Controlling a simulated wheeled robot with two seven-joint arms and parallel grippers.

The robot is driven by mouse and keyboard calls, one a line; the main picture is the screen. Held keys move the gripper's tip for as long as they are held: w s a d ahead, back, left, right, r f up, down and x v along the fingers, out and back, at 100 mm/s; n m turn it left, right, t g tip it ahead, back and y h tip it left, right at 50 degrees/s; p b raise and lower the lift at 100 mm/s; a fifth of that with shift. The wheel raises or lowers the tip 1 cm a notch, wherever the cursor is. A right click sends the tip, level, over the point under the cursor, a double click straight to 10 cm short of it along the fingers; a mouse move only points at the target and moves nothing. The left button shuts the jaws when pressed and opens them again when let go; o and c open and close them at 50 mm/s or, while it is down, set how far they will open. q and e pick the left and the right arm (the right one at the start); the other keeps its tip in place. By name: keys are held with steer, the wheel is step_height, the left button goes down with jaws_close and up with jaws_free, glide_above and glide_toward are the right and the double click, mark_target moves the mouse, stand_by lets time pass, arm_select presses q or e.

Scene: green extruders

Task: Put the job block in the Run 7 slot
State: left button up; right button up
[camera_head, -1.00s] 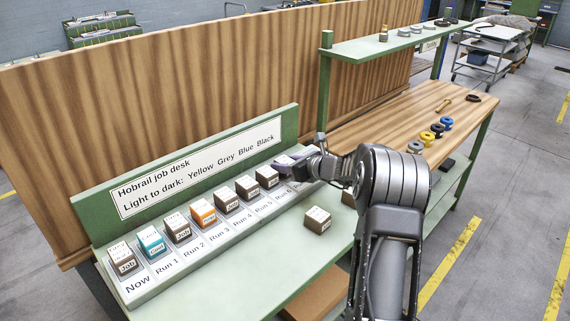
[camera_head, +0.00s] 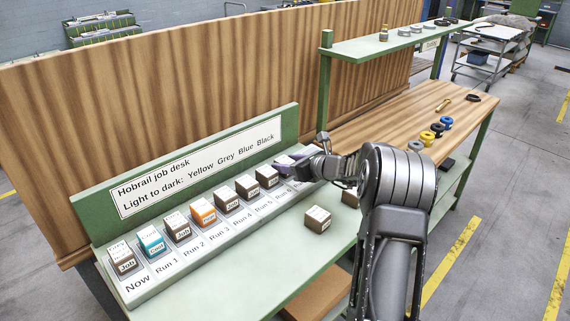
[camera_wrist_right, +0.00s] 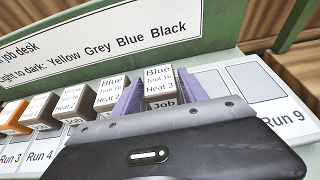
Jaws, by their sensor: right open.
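A brown job block (camera_wrist_right: 160,82) with a white top reading "Blue, Tool 16, Heat 3" stands upright in the row on the rack, right of the "Heat 2" block (camera_wrist_right: 110,92). By its place in the row it is at Run 7; its own slot label is hidden by my gripper. My right gripper (camera_wrist_right: 162,98) is open, with one purple finger on each side of this block. Whether they touch it I cannot tell. In the head view the gripper (camera_head: 288,161) is at the rack's far part and hides the block. My left gripper is not in view.
The rack (camera_head: 150,286) holds several blocks from Now to Run 6, including teal (camera_head: 152,241) and orange (camera_head: 203,212) ones. Empty slots (camera_wrist_right: 255,82) lie right of my gripper. A loose block (camera_head: 318,219) stands on the desk; another (camera_head: 350,198) is partly behind my arm.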

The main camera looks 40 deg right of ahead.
steer(key=a+b+v, duration=0.1)
steer(key=v, duration=0.9)
steer(key=shift+s+d, duration=0.4)
steer(key=shift+d, duration=0.1)
